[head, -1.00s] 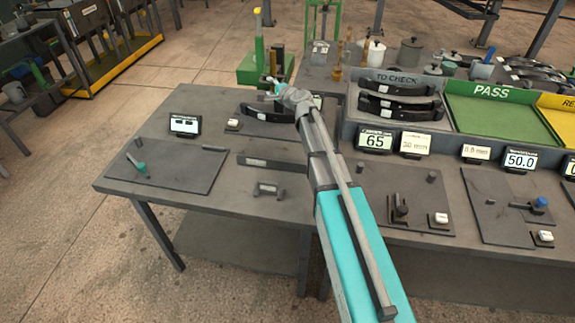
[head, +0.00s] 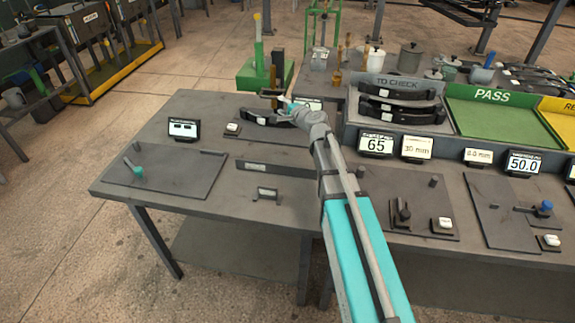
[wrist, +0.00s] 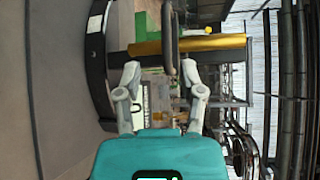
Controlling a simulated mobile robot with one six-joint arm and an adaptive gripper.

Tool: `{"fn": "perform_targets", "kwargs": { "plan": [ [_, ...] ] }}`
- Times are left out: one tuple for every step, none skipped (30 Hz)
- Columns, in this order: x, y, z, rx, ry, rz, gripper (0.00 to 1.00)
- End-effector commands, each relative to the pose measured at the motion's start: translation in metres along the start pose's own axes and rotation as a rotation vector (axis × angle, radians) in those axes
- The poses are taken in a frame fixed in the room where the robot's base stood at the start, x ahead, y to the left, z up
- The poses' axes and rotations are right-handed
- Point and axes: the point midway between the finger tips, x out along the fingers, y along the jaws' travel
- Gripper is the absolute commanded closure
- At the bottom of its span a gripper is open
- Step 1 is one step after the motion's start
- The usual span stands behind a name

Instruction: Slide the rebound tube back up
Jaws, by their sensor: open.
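The green rebound stand (head: 248,78) is behind the far edge of the near table. A brass tube (head: 273,76) shows small and upright beside its dark post (head: 280,58). In the wrist view, which is turned sideways, the brass tube (wrist: 220,43) lies across the picture beyond the fingertips. A dark grey bar (wrist: 168,30) crosses in front of it. My gripper (head: 271,97) is open at the stand; in the wrist view my gripper (wrist: 161,72) has its fingers apart on either side of the bar's end. I cannot tell whether anything touches.
The TO CHECK rack (head: 365,108) and the green PASS tray (head: 485,128) are to the right. The table's left front area is clear apart from low fixtures.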

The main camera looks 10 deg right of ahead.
Motion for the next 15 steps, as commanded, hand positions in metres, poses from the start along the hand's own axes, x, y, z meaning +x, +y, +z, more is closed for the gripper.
{"fn": "perform_targets", "kwargs": {
  "plan": [
    [-0.011, -0.001, 0.001, 0.001, 0.001, 0.0, 0.49],
    [-0.015, -0.001, 0.001, 0.001, 0.001, 0.0, 0.49],
    [-0.021, -0.001, 0.001, 0.001, 0.001, 0.0, 0.49],
    [-0.025, -0.001, 0.001, 0.002, 0.001, 0.0, 0.49],
    [-0.029, -0.001, 0.001, 0.002, 0.001, 0.0, 0.49],
    [-0.034, -0.001, 0.001, 0.001, 0.0, 0.0, 0.49],
    [-0.038, -0.001, 0.001, 0.001, 0.0, 0.0, 0.49],
    [-0.041, -0.001, 0.001, 0.001, 0.001, -0.001, 0.49],
    [-0.046, -0.001, 0.001, 0.001, 0.001, -0.001, 0.49],
    [-0.05, -0.001, 0.001, 0.0, 0.001, -0.001, 0.49],
    [-0.053, -0.001, 0.001, 0.0, 0.001, 0.0, 0.49],
    [-0.058, 0.0, 0.001, 0.0, 0.001, 0.0, 0.49],
    [-0.061, 0.0, 0.001, 0.0, 0.001, 0.0, 0.49],
    [-0.064, 0.0, 0.001, 0.0, 0.001, 0.0, 0.49],
    [-0.069, 0.0, 0.001, 0.0, 0.0, 0.0, 0.49]
  ]
}}
